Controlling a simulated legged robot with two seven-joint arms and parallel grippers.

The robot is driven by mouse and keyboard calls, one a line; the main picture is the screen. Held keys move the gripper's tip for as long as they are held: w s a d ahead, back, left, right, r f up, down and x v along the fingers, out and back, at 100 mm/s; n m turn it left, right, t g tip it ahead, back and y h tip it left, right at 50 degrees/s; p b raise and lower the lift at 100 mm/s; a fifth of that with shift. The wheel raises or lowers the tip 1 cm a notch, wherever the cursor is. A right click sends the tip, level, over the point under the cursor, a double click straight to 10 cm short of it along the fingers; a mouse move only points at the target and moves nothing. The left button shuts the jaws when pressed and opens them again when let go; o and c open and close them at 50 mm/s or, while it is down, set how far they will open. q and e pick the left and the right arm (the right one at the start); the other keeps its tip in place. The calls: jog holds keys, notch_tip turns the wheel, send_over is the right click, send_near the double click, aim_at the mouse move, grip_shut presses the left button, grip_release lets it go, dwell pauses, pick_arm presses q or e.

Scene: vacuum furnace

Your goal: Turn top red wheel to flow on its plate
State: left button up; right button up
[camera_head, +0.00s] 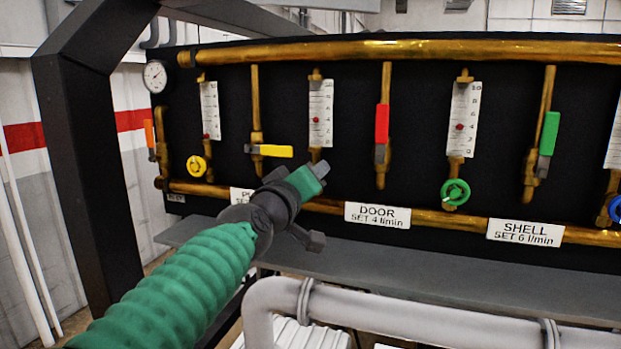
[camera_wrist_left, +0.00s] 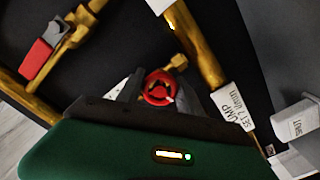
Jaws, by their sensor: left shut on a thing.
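The red wheel (camera_wrist_left: 158,88) shows in the left wrist view between the dark fingers of my left gripper (camera_wrist_left: 155,92), which is shut on it. In the head view my left gripper (camera_head: 319,168) reaches to the foot of the second gauge and hides the wheel. That gauge (camera_head: 320,110) has a white scale with a red float a little below mid-scale; its exact reading is too small to tell. The plate (camera_head: 377,215) below and right reads DOOR, SET 4 l/min. My right gripper is not in view.
A yellow wheel (camera_head: 196,166) and a green wheel (camera_head: 455,193) sit under the neighbouring gauges. A yellow lever (camera_head: 276,151) and a red lever (camera_head: 382,123) flank the second gauge. A grey ledge (camera_head: 430,272) and a thick grey pipe (camera_head: 400,312) run below the panel.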

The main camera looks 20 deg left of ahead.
pick_arm(q)
jog(key=shift+a+r+n, duration=0.1)
jog(key=shift+r+n, duration=0.1)
jog(key=shift+n, duration=0.1)
jog(key=o, duration=1.4)
jog(key=shift+f, duration=0.15)
